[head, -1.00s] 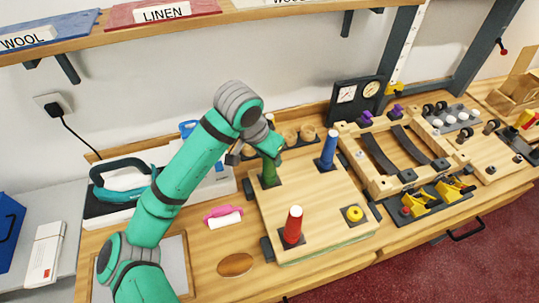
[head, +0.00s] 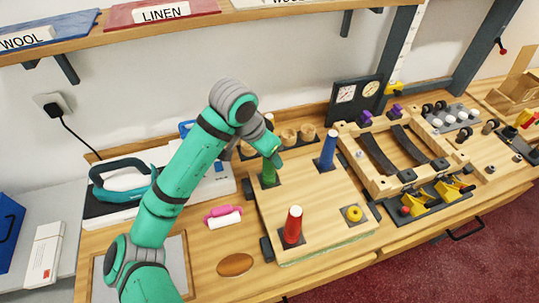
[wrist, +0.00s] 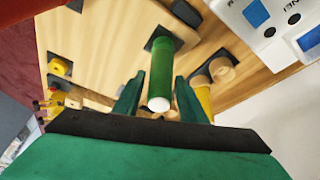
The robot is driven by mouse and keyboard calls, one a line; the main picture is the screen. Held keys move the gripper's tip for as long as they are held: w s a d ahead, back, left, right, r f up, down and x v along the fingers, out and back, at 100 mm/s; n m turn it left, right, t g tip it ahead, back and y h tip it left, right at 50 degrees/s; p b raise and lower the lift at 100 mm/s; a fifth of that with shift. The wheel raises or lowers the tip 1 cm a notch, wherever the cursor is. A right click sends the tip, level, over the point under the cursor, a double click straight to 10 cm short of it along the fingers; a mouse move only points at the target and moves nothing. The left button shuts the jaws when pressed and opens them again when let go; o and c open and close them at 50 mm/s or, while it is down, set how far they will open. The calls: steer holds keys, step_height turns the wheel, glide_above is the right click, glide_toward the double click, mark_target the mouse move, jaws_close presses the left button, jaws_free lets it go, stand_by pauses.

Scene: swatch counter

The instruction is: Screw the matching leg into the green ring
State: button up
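The green leg (head: 268,172) stands upright on the dark square base at the back left of the wooden board (head: 315,195). In the wrist view the green leg (wrist: 162,72) has its white end towards me, between the two fingers of my gripper (wrist: 159,82). Small gaps show beside it, so the fingers look open around it, apart from it. The ring under the leg is hidden. In the head view my arm covers the leg's upper part, and my fingers are hardly visible.
A blue leg (head: 328,150) and a red leg (head: 292,225) stand upright on the board. A yellow ring (head: 354,213) at its front right is empty. Wooden cups (head: 289,137) stand behind. A yellow leg (wrist: 203,98) shows beside my right finger.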

steer(key=n+t+y, duration=0.1)
steer(key=n, duration=0.2)
steer(key=shift+n, duration=0.4)
steer(key=n+y, duration=0.1)
steer(key=n, duration=0.2)
steer(key=shift+a, duration=0.1)
steer(key=n+y, duration=0.1)
steer(key=n, duration=0.2)
steer(key=shift+n, duration=0.4)
steer(key=shift+n+y, duration=0.8)
steer(key=shift+n, duration=0.9)
